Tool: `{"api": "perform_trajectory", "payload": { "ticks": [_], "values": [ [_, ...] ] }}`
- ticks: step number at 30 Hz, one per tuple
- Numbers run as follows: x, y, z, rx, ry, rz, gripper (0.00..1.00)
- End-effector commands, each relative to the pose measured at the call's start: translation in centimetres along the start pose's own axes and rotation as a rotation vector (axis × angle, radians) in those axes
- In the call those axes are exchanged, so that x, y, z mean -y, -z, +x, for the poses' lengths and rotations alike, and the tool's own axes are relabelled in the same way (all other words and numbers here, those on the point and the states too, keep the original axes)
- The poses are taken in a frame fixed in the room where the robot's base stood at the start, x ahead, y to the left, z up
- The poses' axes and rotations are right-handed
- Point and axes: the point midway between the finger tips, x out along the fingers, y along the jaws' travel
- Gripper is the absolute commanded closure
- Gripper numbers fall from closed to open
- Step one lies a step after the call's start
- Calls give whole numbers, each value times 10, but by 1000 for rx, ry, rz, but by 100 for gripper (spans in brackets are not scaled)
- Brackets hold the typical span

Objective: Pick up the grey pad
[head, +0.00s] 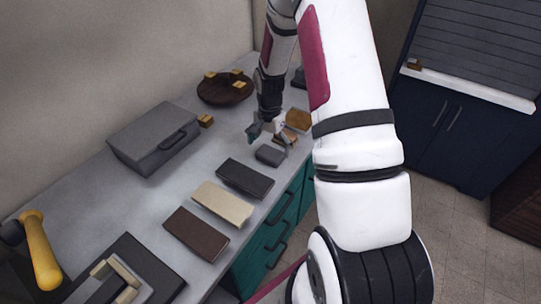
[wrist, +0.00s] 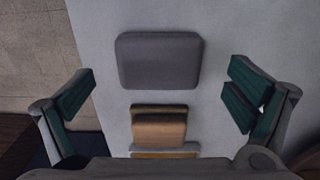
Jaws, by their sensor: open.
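The grey pad (wrist: 159,60) is a small rounded rectangular block lying flat on the counter, in the upper middle of the wrist view. In the head view the grey pad (head: 269,155) lies near the counter's front edge, just beyond the black block. My gripper (wrist: 160,100) is open, with its two teal-padded fingers apart on the left and right of the picture. Nothing is between the fingertips that I can see held. In the head view my gripper (head: 268,136) is above the counter close to the pad, partly hidden by my arm.
Stacked tan and brown blocks (wrist: 159,128) lie close below the pad in the wrist view. Black (head: 245,178), cream (head: 222,203) and brown (head: 196,234) blocks line the counter (head: 165,192). A grey case (head: 150,137) and a brown bowl (head: 225,92) stand behind.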

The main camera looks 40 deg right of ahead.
Motion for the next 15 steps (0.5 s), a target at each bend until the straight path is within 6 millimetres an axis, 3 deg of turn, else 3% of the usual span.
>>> {"api": "perform_trajectory", "payload": {
  "ticks": [6, 15],
  "values": [
    [-1, 0, 27, 1, -1, -1, 2],
    [0, 1, 32, -1, 1, -2, 2]
  ]
}}
